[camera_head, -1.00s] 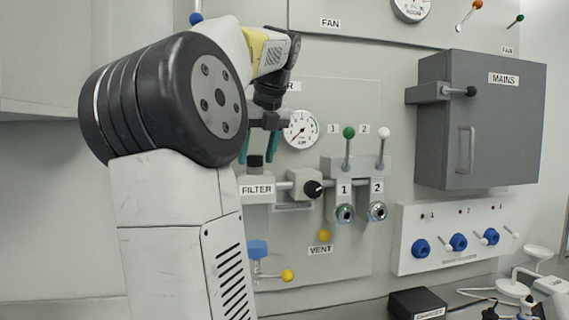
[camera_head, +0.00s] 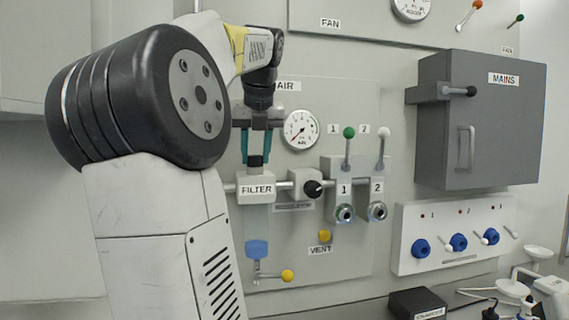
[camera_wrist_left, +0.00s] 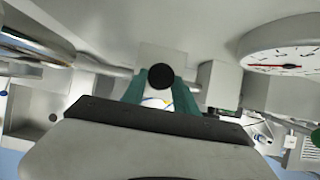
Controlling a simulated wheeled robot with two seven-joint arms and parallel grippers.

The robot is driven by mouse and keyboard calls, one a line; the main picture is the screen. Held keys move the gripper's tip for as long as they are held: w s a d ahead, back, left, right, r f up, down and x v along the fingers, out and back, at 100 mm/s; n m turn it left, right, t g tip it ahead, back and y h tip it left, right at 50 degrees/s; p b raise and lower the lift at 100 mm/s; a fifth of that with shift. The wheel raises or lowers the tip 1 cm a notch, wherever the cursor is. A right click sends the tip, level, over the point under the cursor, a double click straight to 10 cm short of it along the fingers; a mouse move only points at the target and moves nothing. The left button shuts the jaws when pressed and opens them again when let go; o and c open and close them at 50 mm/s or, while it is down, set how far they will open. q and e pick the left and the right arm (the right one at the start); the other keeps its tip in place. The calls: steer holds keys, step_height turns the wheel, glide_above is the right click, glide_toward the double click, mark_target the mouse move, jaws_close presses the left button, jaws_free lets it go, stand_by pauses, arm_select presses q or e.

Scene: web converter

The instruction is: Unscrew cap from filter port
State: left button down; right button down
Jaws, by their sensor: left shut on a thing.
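The filter block (camera_head: 256,188), a pale box labelled FILTER, is on the wall panel in the head view. The small black cap (camera_head: 256,161) is upright right above the top of the block; whether a gap lies between them I cannot tell. My left gripper (camera_head: 256,155) points down from above, with its teal fingers shut on either side of the cap. In the left wrist view the round black cap (camera_wrist_left: 160,76) shows end-on between the teal fingertips, with the pale block behind it. The port is hidden. My right gripper is not in view.
A round gauge (camera_head: 301,130) is close to the right of the gripper. A black knob (camera_head: 312,188) and two valves with green (camera_head: 349,132) and white (camera_head: 384,133) ball levers are further right. The grey MAINS box (camera_head: 482,120) juts out beyond them.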

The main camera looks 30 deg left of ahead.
arm_select(q)
steer(key=n, duration=0.2)
steer(key=n+g+y, duration=0.1)
steer(key=n, duration=0.1)
steer(key=shift+w+d, duration=0.15)
steer(key=shift+w+g, duration=0.1)
steer(key=shift+g, duration=0.2)
steer(key=shift+w+d+n+g+y, duration=0.15)
steer(key=shift+n+g+y, duration=0.35)
steer(key=shift+n, duration=0.7)
steer(key=shift+n+g, duration=0.4)
steer(key=shift+n, duration=0.4)
steer(key=shift+w+n+g, duration=0.25)
steer(key=shift+n+g, duration=0.35)
steer(key=shift+n, duration=0.4)
steer(key=shift+n+g, duration=0.5)
steer(key=shift+n, duration=0.6)
steer(key=c, duration=1)
jaws_free()
steer(key=shift+c, duration=0.2)
